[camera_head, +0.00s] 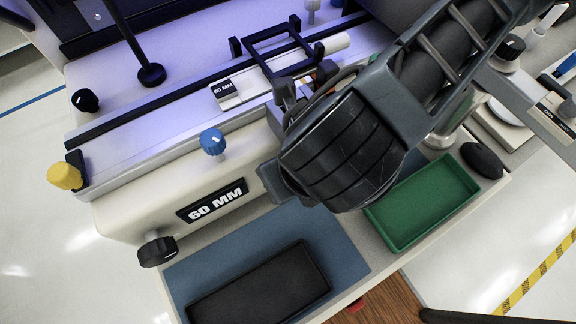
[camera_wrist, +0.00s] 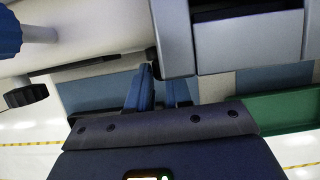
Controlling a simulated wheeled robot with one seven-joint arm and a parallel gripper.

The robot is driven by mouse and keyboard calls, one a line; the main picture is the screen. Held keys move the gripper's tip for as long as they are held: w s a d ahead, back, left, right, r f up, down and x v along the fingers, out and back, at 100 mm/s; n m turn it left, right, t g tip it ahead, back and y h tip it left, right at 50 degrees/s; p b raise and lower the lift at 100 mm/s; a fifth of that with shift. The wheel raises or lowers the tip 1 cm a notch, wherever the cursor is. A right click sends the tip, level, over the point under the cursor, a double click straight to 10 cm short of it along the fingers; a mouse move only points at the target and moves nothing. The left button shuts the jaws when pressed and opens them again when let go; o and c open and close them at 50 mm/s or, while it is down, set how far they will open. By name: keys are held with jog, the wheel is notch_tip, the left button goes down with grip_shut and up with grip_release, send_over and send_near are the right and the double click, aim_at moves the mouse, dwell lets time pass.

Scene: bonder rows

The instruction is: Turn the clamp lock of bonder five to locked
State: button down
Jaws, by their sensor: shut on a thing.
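The bonder (camera_head: 140,203) is a pale bench machine with a "60 MM" plate on its front and a rail along its top. In the wrist view, my gripper (camera_wrist: 158,76) has its bluish fingers up against the machine's front. They are shut on a small dark part (camera_wrist: 152,54), mostly hidden; I take it to be the clamp lock, but its setting cannot be read. In the head view, my dark wrist covers the fingertips and this part. No bonder number is readable. A blue knob (camera_head: 213,141) stands left of my wrist; it also shows in the wrist view (camera_wrist: 10,33).
A yellow knob (camera_head: 65,176) is at the rail's left end, with black knobs (camera_head: 158,250) (camera_head: 85,100) nearby. A black tray (camera_head: 262,287) lies on a blue mat (camera_head: 190,272) in front. A green tray (camera_head: 425,203) is right of my wrist. A black frame (camera_head: 275,48) stands on the rail.

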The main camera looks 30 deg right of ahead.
jog(key=shift+a, duration=0.15)
jog(key=shift+a+f+n+h, duration=0.15)
jog(key=shift+a+n+h, duration=0.25)
jog(key=shift+h, duration=0.95)
jog(key=shift+a+f+n+h, duration=0.15)
jog(key=shift+a+h, duration=0.45)
jog(key=shift+h, duration=0.75)
jog(key=c, duration=1)
grip_release()
jog(key=shift+c, duration=0.2)
jog(key=shift+r, duration=0.15)
